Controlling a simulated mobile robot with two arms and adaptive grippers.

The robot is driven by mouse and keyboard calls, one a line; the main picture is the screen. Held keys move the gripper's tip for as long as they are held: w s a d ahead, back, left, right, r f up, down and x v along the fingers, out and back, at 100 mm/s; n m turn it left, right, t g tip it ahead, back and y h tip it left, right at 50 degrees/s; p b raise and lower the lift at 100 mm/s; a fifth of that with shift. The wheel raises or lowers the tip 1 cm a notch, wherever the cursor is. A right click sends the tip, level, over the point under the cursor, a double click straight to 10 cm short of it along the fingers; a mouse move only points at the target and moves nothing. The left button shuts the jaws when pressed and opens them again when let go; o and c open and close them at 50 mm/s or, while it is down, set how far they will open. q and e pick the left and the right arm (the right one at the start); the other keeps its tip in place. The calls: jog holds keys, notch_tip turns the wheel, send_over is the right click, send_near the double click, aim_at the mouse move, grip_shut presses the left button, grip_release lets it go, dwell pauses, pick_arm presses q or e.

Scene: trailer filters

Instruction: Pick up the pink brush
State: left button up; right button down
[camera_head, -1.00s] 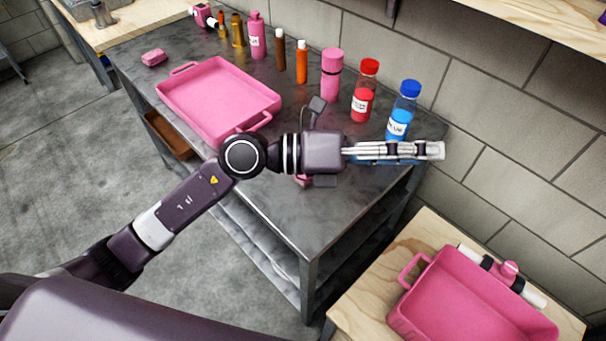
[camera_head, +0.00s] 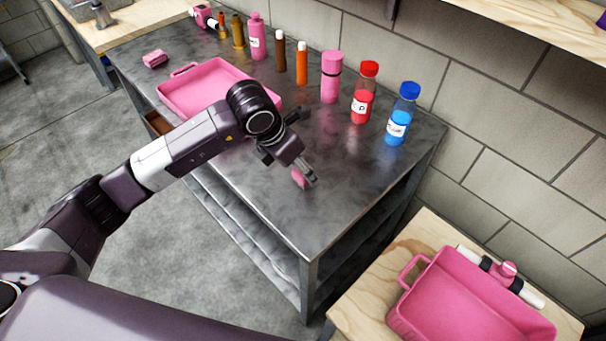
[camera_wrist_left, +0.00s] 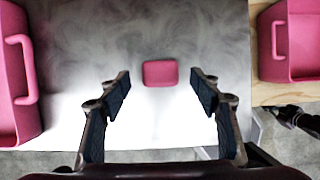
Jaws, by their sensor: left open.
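A small pink block with rounded corners (camera_head: 298,177) lies on the grey metal table (camera_head: 340,190). It could be the pink brush, but no bristles or handle show. My left gripper (camera_head: 307,173) points down close to it and partly covers it in the head view. In the left wrist view the block (camera_wrist_left: 160,73) lies centred between the two spread, empty fingers of the left gripper (camera_wrist_left: 160,82), slightly ahead of their tips. Another small pink block (camera_head: 155,58) lies at the table's far left.
A pink tray (camera_head: 205,85) lies behind my left arm. Bottles line the wall side, including a pink one (camera_head: 331,77), a red one (camera_head: 364,95) and a blue one (camera_head: 402,115). A pink bin (camera_head: 470,300) stands on a wooden surface at lower right.

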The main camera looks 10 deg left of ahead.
pick_arm(q)
jog(key=shift+p+x, duration=0.45)
jog(key=shift+x, duration=1.75)
jog(key=shift+c, duration=0.3)
jog(key=c, duration=1.2)
